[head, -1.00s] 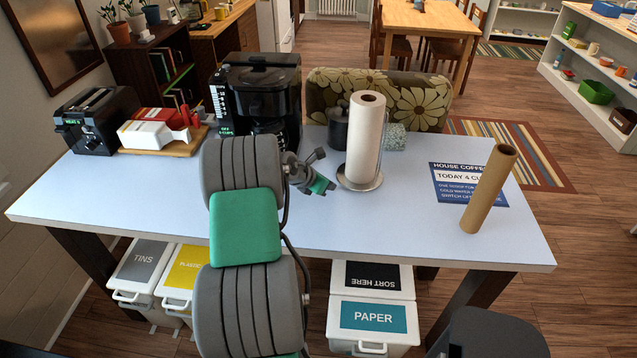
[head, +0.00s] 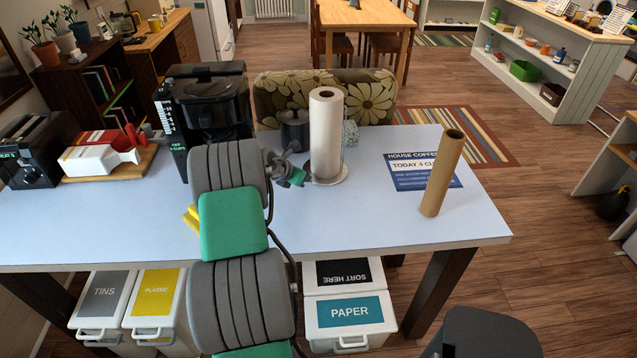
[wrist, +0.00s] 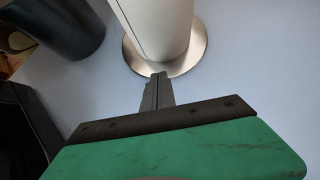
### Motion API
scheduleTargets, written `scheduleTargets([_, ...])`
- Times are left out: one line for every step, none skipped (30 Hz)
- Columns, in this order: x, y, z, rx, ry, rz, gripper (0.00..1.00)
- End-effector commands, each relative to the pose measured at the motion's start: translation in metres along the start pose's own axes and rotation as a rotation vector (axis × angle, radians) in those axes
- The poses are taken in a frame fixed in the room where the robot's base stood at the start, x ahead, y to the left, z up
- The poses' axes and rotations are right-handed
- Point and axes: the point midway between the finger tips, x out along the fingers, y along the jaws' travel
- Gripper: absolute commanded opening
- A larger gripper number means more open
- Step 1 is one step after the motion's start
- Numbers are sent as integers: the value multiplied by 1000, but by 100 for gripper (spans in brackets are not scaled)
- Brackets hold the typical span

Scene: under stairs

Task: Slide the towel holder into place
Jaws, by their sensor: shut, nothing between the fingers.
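The towel holder is a white paper roll (head: 326,130) standing upright on a round metal base (head: 341,178) on the table. In the wrist view, the lower part of the roll (wrist: 155,30) and its base (wrist: 196,58) show at the top. My gripper (head: 304,180) is low at the left side of the base. In the wrist view its shut, empty fingertips (wrist: 158,77) meet the near edge of the base in the picture; whether they touch it, I cannot tell. The top of the roll is out of the wrist view.
A dark pot (head: 295,130) stands left of the roll, and a coffee machine (head: 205,110) farther left. A brown cardboard tube (head: 443,172) stands upright at the right by a blue printed sheet (head: 405,176). The table (head: 345,220) is clear in front of the holder.

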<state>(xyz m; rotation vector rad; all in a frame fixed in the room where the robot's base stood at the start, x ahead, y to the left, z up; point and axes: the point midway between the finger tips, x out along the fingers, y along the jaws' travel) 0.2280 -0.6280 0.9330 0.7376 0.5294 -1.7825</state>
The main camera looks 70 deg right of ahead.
Motion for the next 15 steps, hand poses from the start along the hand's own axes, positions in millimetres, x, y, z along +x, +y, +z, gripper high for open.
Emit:
scheduleTargets([-1, 6, -3, -9, 2, 7, 0])
scheduleTargets([-2, 8, -4, -12, 2, 10, 0])
scheduleTargets([-3, 9, -5, -14, 2, 12, 0])
scheduleTargets([-3, 9, -5, -15, 2, 13, 0])
scheduleTargets([-3, 10, -5, -15, 2, 13, 0])
scheduleTargets([-4, 9, -5, -15, 2, 13, 0])
scheduleTargets([-3, 9, -5, -14, 2, 12, 0])
scheduleTargets([-3, 9, -4, -13, 2, 12, 0])
scheduleTargets([-3, 8, -4, -12, 2, 11, 0])
scheduleTargets([-3, 7, -4, -12, 2, 10, 0])
scheduleTargets([-3, 7, -4, -11, 2, 9, 0])
scheduleTargets([-4, 6, -4, -11, 2, 9, 0])
scheduleTargets([-6, 6, -5, -12, 2, 9, 0])
scheduleTargets([-8, 6, -7, -12, 3, 8, 0])
scheduleTargets([-13, 5, -10, -14, 4, 8, 0])
